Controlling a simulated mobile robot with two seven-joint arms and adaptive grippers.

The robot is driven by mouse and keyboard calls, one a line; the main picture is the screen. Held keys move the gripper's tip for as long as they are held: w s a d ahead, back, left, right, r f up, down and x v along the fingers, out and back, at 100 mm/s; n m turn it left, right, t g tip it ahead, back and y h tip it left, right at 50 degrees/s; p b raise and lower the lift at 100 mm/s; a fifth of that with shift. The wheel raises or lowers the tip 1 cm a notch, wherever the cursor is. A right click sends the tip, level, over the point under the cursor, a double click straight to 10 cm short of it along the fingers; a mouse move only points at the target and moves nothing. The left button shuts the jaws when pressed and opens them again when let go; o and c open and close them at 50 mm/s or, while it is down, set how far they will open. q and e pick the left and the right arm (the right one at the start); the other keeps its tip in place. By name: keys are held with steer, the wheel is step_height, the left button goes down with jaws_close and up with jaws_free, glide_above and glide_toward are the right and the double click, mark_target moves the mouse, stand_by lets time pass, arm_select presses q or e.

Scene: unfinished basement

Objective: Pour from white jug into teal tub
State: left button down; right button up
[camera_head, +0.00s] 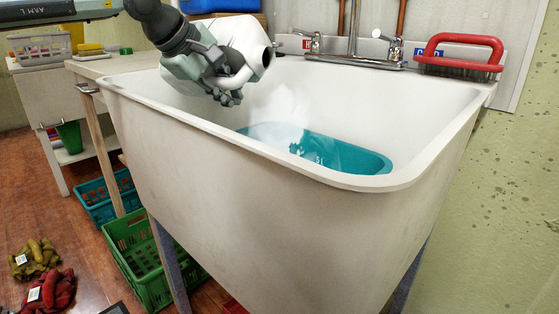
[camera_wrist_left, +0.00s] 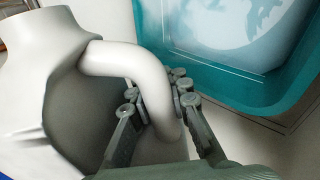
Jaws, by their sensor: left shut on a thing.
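The white jug (camera_head: 243,42) is tilted over the sink's left side, its open mouth facing right. My left gripper (camera_head: 228,96) is shut on its handle; in the left wrist view, the fingers (camera_wrist_left: 157,95) sit on both sides of the handle (camera_wrist_left: 138,62). The teal tub (camera_head: 352,158) lies inside the sink, lower and to the right of the jug, partly hidden by the sink's front wall. A hazy white patch (camera_head: 284,106) shows between jug and tub; I cannot tell if it is liquid. Pale patches show inside the tub (camera_wrist_left: 181,22). My right gripper is not in view.
The deep white sink (camera_head: 270,215) has high walls. A faucet (camera_head: 352,50) stands at its back, and a red-handled brush (camera_head: 462,52) lies on the back right rim. A side table (camera_head: 98,68) adjoins the left.

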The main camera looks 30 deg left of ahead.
arm_select(q)
steer(key=shift+a+r+m+y+b, duration=0.25)
steer(key=shift+r+m+y+b, duration=0.15)
steer(key=shift+y, duration=0.2)
steer(key=shift+a+r+m+y+b, duration=0.2)
steer(key=shift+r+m+y+b, duration=0.1)
steer(key=shift+r+y+b, duration=0.25)
steer(key=shift+a+y, duration=0.1)
steer(key=shift+y, duration=0.15)
stand_by(0.9)
